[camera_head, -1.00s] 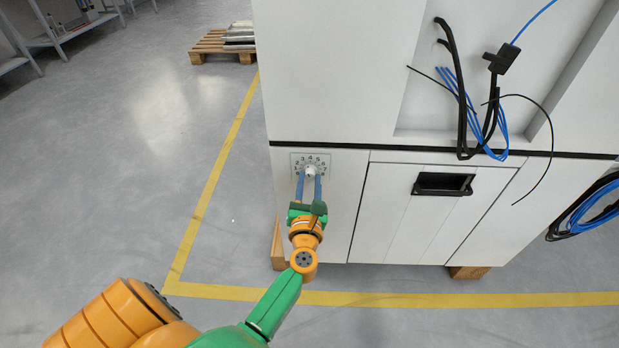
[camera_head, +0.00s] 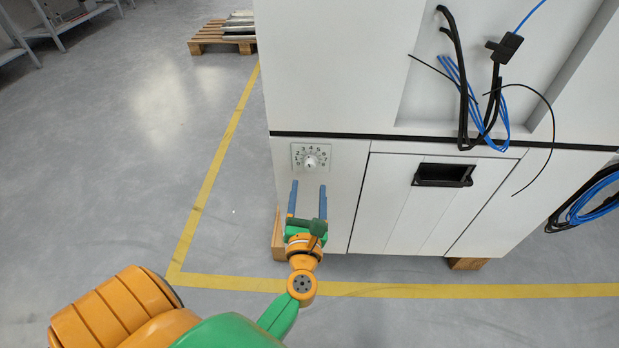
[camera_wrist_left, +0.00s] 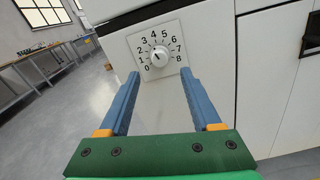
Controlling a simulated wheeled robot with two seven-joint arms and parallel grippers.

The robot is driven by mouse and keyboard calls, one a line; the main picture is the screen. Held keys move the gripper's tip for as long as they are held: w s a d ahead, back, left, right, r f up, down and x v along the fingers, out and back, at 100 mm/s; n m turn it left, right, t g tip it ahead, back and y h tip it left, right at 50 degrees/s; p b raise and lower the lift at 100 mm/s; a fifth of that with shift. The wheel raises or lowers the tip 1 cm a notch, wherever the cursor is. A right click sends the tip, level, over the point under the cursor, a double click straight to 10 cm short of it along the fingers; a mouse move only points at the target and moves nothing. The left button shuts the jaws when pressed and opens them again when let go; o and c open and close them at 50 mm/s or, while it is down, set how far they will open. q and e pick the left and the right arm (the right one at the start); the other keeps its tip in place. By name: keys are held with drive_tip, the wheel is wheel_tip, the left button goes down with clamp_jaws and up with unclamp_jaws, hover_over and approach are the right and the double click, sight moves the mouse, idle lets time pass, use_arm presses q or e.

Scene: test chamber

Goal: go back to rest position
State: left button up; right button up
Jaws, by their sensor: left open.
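My left gripper (camera_head: 308,186) is in front of the white cabinet, just below the dial plate. Its two blue fingers are spread apart with nothing between them. The white round knob (camera_head: 310,162) sits on a square plate with numbers (camera_head: 299,149) on the cabinet front. The knob also shows in the left wrist view (camera_wrist_left: 158,57), beyond the fingertips and apart from them, with its mark pointing to the upper left. The left gripper also shows there (camera_wrist_left: 159,75), open. My right gripper is in neither view.
The white cabinet (camera_head: 340,60) has a black recessed handle (camera_head: 443,175) on a panel. Black and blue cables (camera_head: 485,100) hang on it, with a coil (camera_head: 590,205) at the right. Yellow floor tape (camera_head: 215,175) surrounds it. A pallet (camera_head: 222,38) stands behind; floor at left is clear.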

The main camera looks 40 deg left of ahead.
use_arm(q)
drive_tip(key=shift+s+d, duration=0.2)
drive_tip(key=shift+s, duration=0.15)
